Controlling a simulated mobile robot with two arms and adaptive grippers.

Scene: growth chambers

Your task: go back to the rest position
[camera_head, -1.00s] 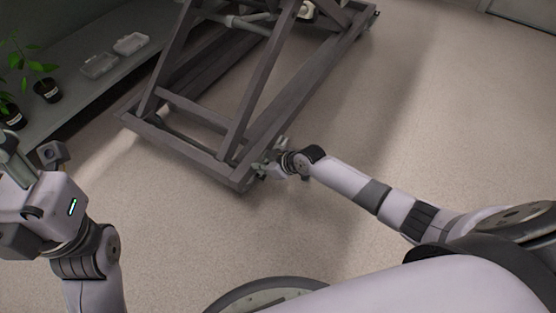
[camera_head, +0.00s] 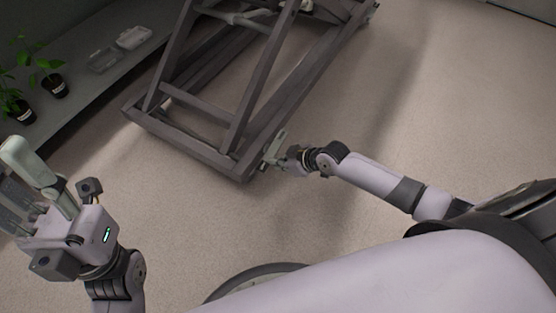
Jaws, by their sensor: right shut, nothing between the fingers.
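My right gripper (camera_head: 272,150) reaches out over the floor, beside the near lower corner of a dark grey metal frame (camera_head: 215,160). It is shut with nothing between its fingers. Whether it touches the frame cannot be made out. My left gripper (camera_head: 28,182) is raised at the left edge of the view, with its fingers pointing up and left. Part of it is cut off by the picture edge, and how far its fingers are apart is unclear. I see nothing held in it.
A grey bench (camera_head: 85,85) at the left carries potted seedlings (camera_head: 54,86) and clear trays (camera_head: 134,38). The metal frame stands in the middle at the back. The beige floor (camera_head: 460,110) to the right is clear.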

